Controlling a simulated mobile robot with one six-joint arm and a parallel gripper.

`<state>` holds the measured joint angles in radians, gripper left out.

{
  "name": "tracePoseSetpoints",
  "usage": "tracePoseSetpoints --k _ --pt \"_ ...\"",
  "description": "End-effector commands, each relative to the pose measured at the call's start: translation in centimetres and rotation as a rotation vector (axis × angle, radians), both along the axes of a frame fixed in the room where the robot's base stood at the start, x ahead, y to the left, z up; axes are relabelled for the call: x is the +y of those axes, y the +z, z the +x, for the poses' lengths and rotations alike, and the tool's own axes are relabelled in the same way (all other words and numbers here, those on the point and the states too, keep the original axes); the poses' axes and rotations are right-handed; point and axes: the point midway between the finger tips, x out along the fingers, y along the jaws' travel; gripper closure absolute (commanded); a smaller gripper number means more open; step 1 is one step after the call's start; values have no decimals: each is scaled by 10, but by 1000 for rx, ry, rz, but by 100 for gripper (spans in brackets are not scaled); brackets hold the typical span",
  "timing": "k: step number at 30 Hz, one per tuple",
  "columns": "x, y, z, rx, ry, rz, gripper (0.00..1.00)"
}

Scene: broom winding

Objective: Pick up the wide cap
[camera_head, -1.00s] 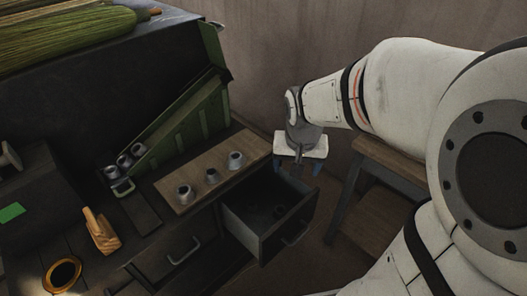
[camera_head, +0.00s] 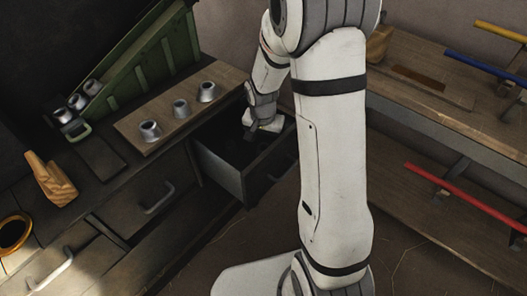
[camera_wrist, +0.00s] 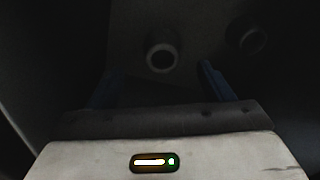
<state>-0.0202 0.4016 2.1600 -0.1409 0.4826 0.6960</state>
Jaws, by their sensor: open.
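My gripper (camera_head: 254,132) is open and reaches down into the open drawer (camera_head: 221,175). In the wrist view its two blue fingers (camera_wrist: 161,78) stand apart. A round grey cap (camera_wrist: 160,57) with a dark hole lies on the drawer floor, seen between the fingers and ahead of them; nothing shows as held. A second, darker cap (camera_wrist: 246,36) lies to its right, outside the right finger. I cannot tell for sure which is the wide cap. The drawer's inside is too dark in the head view to show either cap.
Three metal caps stand on a wooden board (camera_head: 168,112) behind the drawer. More caps sit by the green rack (camera_head: 145,62). The drawer walls are close around my gripper. A shelf bench (camera_head: 440,135) with coloured bars stands at right.

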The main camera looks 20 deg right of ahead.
Motion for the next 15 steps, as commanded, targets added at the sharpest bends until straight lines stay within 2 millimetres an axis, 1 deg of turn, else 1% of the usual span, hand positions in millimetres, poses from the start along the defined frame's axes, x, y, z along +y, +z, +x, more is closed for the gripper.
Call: tracePoseSetpoints --k 6,9,15 --pt "3 -33 2 3 3 -1 26" --pt "2 -45 4 2 2 0 26" --pt "2 -47 5 -1 2 0 26"
